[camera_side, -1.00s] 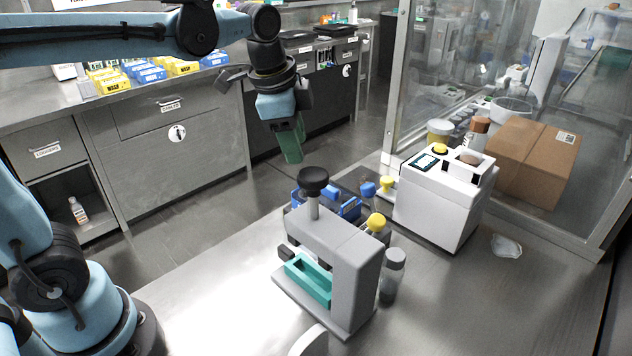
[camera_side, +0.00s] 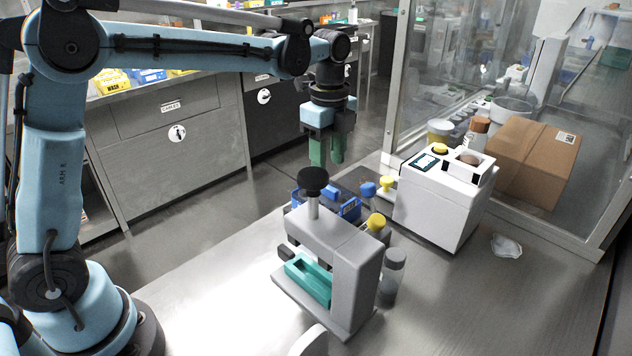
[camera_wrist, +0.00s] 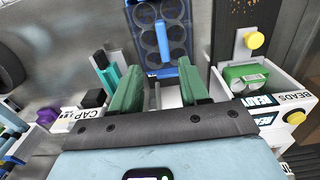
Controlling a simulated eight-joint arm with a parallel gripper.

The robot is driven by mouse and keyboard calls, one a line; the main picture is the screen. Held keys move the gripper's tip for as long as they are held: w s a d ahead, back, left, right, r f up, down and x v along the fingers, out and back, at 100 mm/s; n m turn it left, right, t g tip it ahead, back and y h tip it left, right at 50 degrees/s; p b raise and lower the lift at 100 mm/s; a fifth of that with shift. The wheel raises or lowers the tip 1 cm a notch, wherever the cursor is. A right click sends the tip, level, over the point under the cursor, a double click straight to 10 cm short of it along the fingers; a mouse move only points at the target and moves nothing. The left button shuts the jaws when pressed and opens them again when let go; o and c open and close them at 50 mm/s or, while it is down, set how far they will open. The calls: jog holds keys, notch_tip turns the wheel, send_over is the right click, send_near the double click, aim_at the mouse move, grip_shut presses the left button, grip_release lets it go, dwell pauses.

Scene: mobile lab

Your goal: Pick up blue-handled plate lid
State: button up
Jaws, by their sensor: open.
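My gripper (camera_side: 327,160) hangs fingers down above the blue rack area behind the grey press. Its two green fingers (camera_wrist: 160,82) are apart with nothing between them.
The grey press (camera_side: 335,240) with a black knob (camera_side: 314,180) and teal tray (camera_side: 308,281) stands in front. A white device (camera_side: 440,200) is at right, beside a cardboard box (camera_side: 535,160). A yellow-capped vial (camera_side: 376,222) and clear jar (camera_side: 392,275) stand near the press.

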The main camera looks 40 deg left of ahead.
aim_at(331, 187)
jog(key=shift+w+d+f, duration=0.1)
jog(key=shift+w+f, duration=0.05)
jog(key=shift+f, duration=1.5)
jog(key=shift+w+d+f, duration=0.1)
jog(key=shift+w+f, duration=0.05)
jog(key=shift+f, duration=1.5)
grip_shut()
